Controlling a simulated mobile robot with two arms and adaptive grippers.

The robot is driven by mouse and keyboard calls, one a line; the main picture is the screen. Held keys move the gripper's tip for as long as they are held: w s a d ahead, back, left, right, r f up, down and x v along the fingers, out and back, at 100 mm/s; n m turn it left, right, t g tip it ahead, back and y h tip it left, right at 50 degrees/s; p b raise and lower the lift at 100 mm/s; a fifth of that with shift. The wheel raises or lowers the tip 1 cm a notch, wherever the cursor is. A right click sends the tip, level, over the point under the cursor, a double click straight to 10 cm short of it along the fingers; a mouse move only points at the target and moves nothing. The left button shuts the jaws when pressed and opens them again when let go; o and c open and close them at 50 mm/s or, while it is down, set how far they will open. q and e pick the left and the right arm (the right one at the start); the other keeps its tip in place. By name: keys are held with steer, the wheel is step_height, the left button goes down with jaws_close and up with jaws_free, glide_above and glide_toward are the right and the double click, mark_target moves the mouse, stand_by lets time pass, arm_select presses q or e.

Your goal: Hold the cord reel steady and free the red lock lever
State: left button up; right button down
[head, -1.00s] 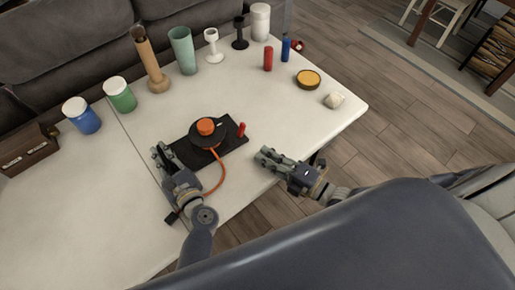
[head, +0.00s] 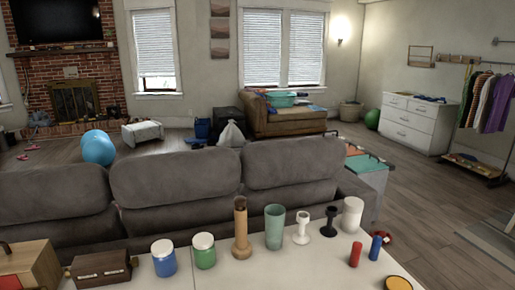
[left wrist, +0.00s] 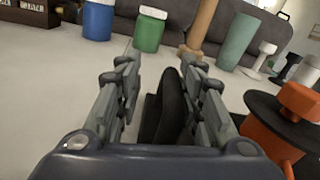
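In the left wrist view, the cord reel is at the right edge, with its orange knob (left wrist: 300,98), black disc (left wrist: 272,112) and an orange part below, likely the cord. My left gripper (left wrist: 160,75) is beside the reel, its two fingers apart. A black upright piece (left wrist: 165,118) stands between the fingers. I cannot tell whether either finger touches it or whether it belongs to the reel's base. The red lock lever is in neither current view. The head view looks over the table, so the reel and both grippers are out of it.
Along the table's back stand a blue jar (head: 163,257), green jar (head: 204,250), tan vase (head: 241,230), teal cup (head: 275,227) and white cylinder (head: 352,215). A red cylinder (head: 356,254) is at right. A grey sofa (head: 170,185) lies behind. White tabletop (left wrist: 60,100) is clear left of my gripper.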

arm_select(q)
steer(key=o, duration=0.6)
steer(key=shift+c, duration=0.2)
steer(key=shift+s, duration=0.1)
